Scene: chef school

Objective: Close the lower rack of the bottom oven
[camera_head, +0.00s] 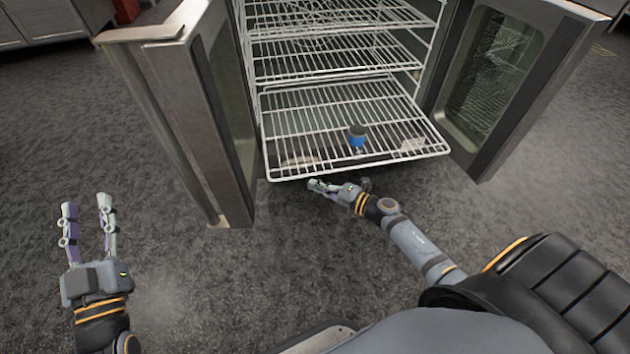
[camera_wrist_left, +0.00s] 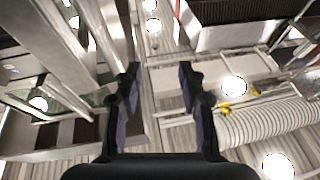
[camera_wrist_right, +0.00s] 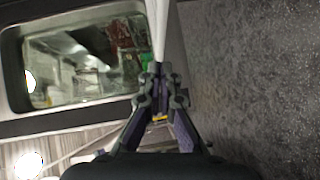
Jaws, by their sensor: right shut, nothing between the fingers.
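The lower rack (camera_head: 345,120) of the bottom oven is a white wire shelf that sticks out of the oven between its two open doors. Its front edge is nearest to me. My right gripper (camera_head: 315,185) is shut and empty, just in front of and below the rack's front edge; I cannot tell whether it touches the rack. In the right wrist view its fingers (camera_wrist_right: 160,85) are together near a pale bar. My left gripper (camera_head: 88,207) is open and empty over the floor at the left, away from the oven. It is also open in the left wrist view (camera_wrist_left: 158,75).
The left oven door (camera_head: 185,110) and the right oven door (camera_head: 500,85) stand open on either side of the rack. Further wire racks (camera_head: 335,55) are above it. A small blue and dark object (camera_head: 357,137) shows at the lower rack. Grey floor (camera_head: 270,270) is clear in front.

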